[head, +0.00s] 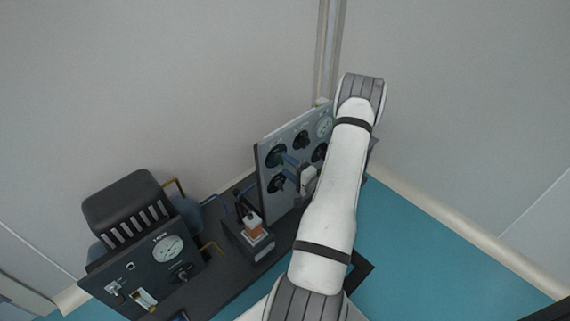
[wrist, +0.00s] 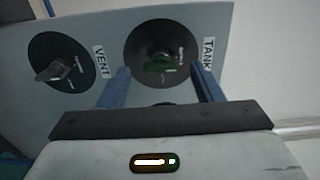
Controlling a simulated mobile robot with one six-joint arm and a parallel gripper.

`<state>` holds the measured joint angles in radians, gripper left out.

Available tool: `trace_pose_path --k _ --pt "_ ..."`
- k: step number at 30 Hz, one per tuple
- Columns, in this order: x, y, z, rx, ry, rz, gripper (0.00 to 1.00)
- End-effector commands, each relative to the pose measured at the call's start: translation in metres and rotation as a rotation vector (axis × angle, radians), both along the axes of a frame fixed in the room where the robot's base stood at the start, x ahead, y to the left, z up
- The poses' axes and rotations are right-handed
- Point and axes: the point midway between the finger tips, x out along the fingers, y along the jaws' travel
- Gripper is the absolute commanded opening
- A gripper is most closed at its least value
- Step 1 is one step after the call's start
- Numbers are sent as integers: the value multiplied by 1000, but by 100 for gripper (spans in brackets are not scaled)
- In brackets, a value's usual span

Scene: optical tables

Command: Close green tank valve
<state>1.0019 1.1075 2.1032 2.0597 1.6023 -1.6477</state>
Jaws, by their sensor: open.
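The green tank valve (wrist: 160,61) is a green handle on a round black dial beside the TANK label (wrist: 208,54) in the wrist view. My gripper (wrist: 163,80) is open, with one blue finger on each side of the handle's lower part. I cannot tell whether the fingers touch it. The green handle is too small to make out clearly there.
A VENT dial (wrist: 62,64) with a grey knob sits left of the tank dial. The panel also bears other dark knobs and a round gauge (head: 325,125).

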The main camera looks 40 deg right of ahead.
Motion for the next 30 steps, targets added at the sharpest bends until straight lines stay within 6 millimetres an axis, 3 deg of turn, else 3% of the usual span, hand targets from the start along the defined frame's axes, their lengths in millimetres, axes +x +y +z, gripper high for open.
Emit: trace_pose_path --k 6,12,30 --pt "-39 -4 2 4 0 -4 60" --pt "-57 -5 1 2 0 -2 60" --pt "-58 -4 1 1 0 3 60"
